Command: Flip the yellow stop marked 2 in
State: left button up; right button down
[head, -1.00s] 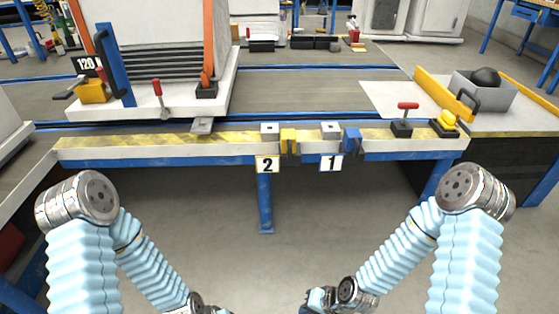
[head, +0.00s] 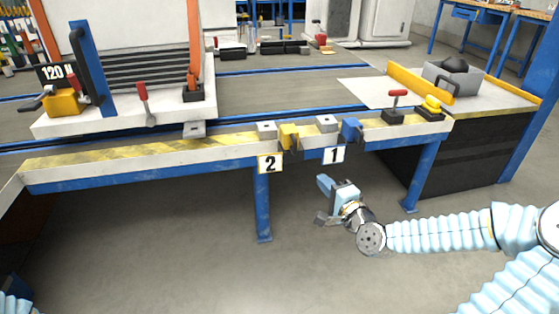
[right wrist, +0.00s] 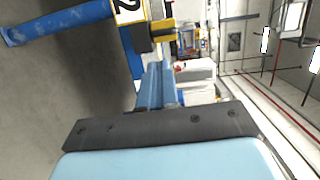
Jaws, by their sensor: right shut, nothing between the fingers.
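The yellow stop (head: 289,136) sits on the front rail of the conveyor, above the plate marked 2 (head: 269,163). It stands out from the rail's front edge. In the right wrist view the yellow stop (right wrist: 164,32) shows beyond my fingertips, with the 2 plate (right wrist: 129,8) beside it. My right gripper (head: 324,185) is shut and empty, below and to the right of the stop, under the 1 plate and clear of the rail. Its blue fingers (right wrist: 155,80) are together in the right wrist view. My left gripper is out of view.
A blue stop (head: 351,130) with the plate marked 1 (head: 334,154) is just right of the yellow one. A red-handled device (head: 397,106) and a yellow button (head: 432,104) stand farther right. A rail leg (head: 262,208) stands below; the floor in front is open.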

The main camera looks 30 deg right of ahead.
jog(key=shift+r, duration=0.25)
jog(key=b, duration=0.6)
send_near(296, 150)
jog(key=w, duration=0.6)
jog(key=shift+f, duration=0.15)
jog(key=shift+w, duration=0.4)
jog(key=shift+w, duration=0.1)
